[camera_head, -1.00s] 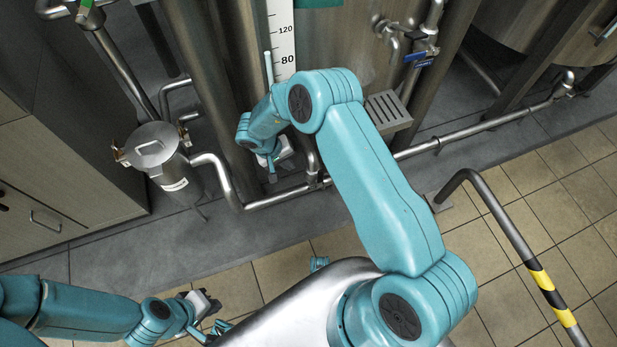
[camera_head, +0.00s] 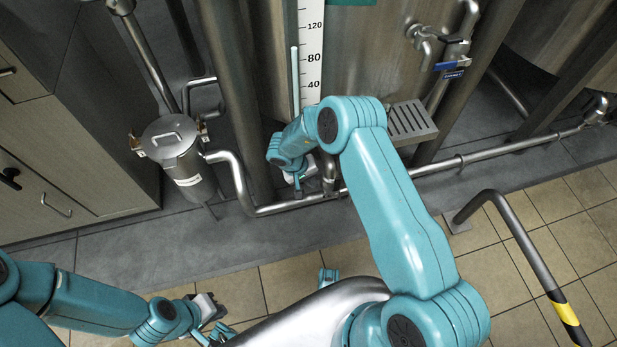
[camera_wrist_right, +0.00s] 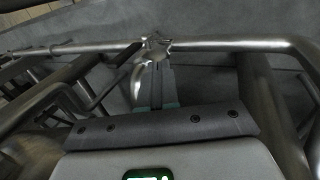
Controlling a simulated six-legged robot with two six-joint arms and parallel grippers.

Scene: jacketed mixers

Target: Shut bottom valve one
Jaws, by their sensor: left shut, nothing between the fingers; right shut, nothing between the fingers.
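My right gripper (camera_head: 298,188) is shut and empty, low beside the tank's bottom pipework in the head view. In the right wrist view its fingers (camera_wrist_right: 157,72) point at a metal fitting (camera_wrist_right: 156,46) on the horizontal pipe; whether they touch it I cannot tell. A dark bar (camera_wrist_right: 122,72) slants down left of the fingers; I cannot tell if it is the valve's lever. In the head view a vertical outlet pipe (camera_head: 329,176) meets the floor pipe next to the gripper; my arm partly hides this area. My left gripper (camera_head: 216,310) is shut and empty at lower left.
A lidded steel canister (camera_head: 172,145) stands left of the pipe. A blue-handled valve (camera_head: 449,66) sits higher on the tank, above a slotted step (camera_head: 410,119). A floor pipe (camera_head: 480,154) runs right. A striped guard rail (camera_head: 525,240) stands at right. Cabinets (camera_head: 70,140) line the left.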

